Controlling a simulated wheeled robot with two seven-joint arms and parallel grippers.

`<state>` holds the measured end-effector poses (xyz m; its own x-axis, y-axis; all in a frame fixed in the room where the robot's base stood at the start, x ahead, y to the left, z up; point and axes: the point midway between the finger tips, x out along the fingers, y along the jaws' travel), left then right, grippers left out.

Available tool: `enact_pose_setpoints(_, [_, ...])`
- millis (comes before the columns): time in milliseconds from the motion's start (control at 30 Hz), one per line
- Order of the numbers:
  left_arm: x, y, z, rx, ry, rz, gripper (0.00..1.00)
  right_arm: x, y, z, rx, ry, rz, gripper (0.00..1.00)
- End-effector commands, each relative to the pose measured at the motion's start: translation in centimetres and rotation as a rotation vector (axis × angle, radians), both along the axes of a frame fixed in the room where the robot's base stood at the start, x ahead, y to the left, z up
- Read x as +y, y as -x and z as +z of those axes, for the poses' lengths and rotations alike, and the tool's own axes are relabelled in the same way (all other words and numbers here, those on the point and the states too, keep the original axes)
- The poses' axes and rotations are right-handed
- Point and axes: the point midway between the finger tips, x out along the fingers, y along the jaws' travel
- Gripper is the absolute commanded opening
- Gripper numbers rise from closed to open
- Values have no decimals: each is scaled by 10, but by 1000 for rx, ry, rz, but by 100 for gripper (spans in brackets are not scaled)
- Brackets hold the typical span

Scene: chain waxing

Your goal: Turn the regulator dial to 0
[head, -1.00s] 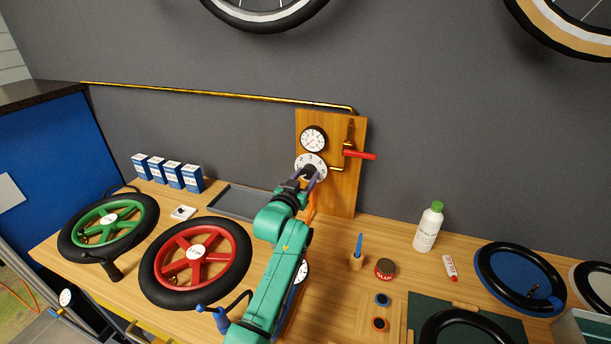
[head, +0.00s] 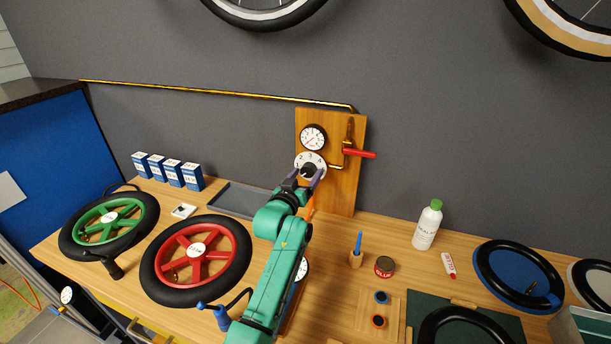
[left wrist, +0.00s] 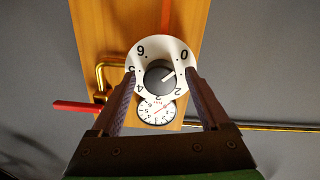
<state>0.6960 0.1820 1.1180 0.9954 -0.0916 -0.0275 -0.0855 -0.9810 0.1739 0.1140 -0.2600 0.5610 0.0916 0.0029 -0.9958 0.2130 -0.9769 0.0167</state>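The regulator dial (head: 303,160) is a round white numbered face with a black knob (left wrist: 158,75) in its middle, on a wooden board. In the left wrist view its face (left wrist: 150,50) shows the 0 at upper right and the 6 at upper left. The knob's white pointer line slants to the upper right, close to the 0; the exact reading is unclear. My left gripper (head: 308,176) is at the dial. In the left wrist view its fingers (left wrist: 160,77) stand apart, one on each side of the knob, with gaps between. They hide parts of the face.
A pressure gauge (head: 313,138) is just above the dial. A red lever valve (head: 360,153) and a brass pipe (head: 220,96) are beside it. Wheels, blue boxes (head: 172,173) and a white bottle (head: 427,226) stand on the workbench (head: 345,285).

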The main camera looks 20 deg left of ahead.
Motion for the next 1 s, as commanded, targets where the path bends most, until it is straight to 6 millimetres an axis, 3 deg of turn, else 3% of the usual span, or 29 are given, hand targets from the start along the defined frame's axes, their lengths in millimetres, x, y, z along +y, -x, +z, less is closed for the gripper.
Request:
enact_pose_setpoints(300, [0,1,0,-1,-2,0,81,0,0,0,0,0,0,0])
enact_pose_setpoints(467, [2,13,-2,0,-4,0,81,0,0,-4,0,-1,0,0])
enact_pose_setpoints(1000, [12,134,0,2,-3,0,81,1,0,-34,0,-1,-1,0])
